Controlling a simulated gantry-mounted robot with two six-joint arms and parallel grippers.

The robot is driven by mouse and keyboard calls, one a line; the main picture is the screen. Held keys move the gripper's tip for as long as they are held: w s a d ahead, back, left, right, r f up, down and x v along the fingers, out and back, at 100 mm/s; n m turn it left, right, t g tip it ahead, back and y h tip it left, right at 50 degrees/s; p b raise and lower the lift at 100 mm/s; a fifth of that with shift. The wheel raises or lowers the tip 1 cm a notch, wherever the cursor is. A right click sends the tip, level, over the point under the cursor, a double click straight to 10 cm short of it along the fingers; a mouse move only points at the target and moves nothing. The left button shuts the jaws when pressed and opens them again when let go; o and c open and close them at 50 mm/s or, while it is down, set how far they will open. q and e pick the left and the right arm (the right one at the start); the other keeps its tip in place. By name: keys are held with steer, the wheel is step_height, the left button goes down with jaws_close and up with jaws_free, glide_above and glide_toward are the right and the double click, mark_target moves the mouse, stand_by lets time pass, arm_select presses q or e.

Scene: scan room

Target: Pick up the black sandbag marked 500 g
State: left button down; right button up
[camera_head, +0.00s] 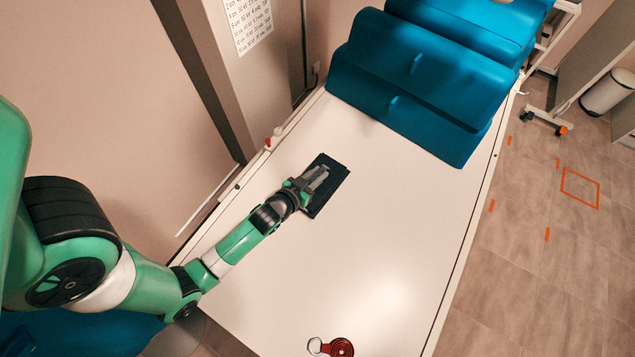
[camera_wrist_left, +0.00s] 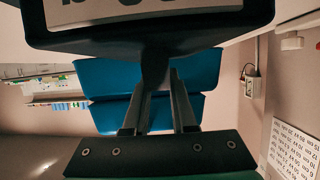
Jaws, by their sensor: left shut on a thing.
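The black sandbag (camera_head: 322,202) is a dark, flat rectangle at the left middle of the white table top. My left gripper (camera_head: 318,175) reaches over it from the left. In the left wrist view, the fingers (camera_wrist_left: 158,100) are shut on a pinched fold of the black sandbag (camera_wrist_left: 215,33). Part of a white label (camera_wrist_left: 90,10) with dark characters shows at the top edge, cut off, so I cannot read the marking. I cannot tell whether the bag touches the table. My right gripper is not in view.
The white table top (camera_head: 380,230) is mostly clear. Large blue cushions (camera_head: 415,85) stand at its far end. A red round tag with a ring (camera_head: 340,347) lies near the front edge. A grey column (camera_head: 255,75) stands beside the table's left edge.

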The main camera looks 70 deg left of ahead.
mark_target(318, 175)
arm_select(q)
steer(key=shift+r, duration=0.15)
steer(key=shift+r, duration=0.25)
step_height(318, 175, up, 2)
steer(key=shift+r+p, duration=0.2)
steer(key=shift+p, duration=0.45)
steer(key=d+r, duration=0.2)
steer(key=r, duration=0.1)
steer(key=shift+s+d+r+p, duration=0.25)
steer(key=shift+s+d+p, duration=0.1)
steer(key=s+d+r+p, duration=0.4)
steer(key=d+r+p, duration=0.2)
steer(key=d+p, duration=0.2)
steer(key=shift+s+d+r+p, duration=0.2)
steer(key=shift+d+p, duration=0.15)
steer(key=shift+d, duration=0.85)
